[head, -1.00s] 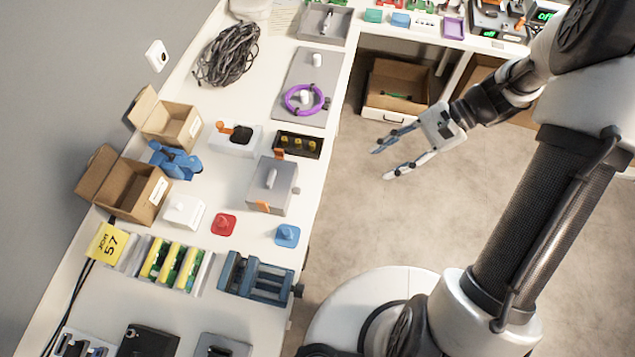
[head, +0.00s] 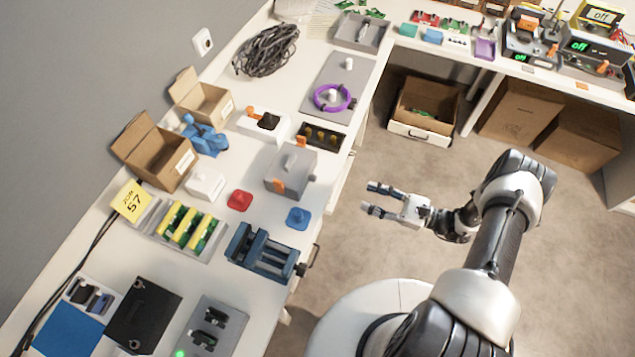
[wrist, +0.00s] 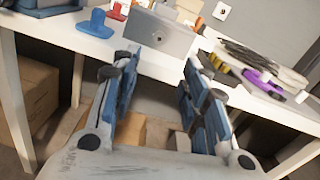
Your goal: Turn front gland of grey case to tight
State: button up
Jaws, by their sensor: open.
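The grey case (head: 290,172) sits on the white workbench near its right edge, with a pale handle-like part on top and orange pieces at two of its sides. In the wrist view the grey case (wrist: 170,38) stands beyond my fingers, and a small dark round spot shows on its facing side. I cannot tell for sure which part is the front gland. My gripper (head: 368,198) is open and empty. It hangs over the floor, right of the bench edge and apart from the case, with its fingers pointing towards the bench. Both fingers also show in the wrist view (wrist: 160,62).
The bench (head: 345,190) edge lies between my gripper and the case. A blue part (head: 298,218), a red part (head: 239,201) and a blue vise (head: 262,252) stand nearby. A purple ring (head: 332,98) lies on a grey plate behind. The floor around my gripper is clear.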

aim_at(316, 179)
jog(key=b+x, duration=0.1)
jog(key=x, duration=1.5)
jog(key=shift+a, duration=0.15)
jog(key=shift+c, duration=0.3)
grip_shut()
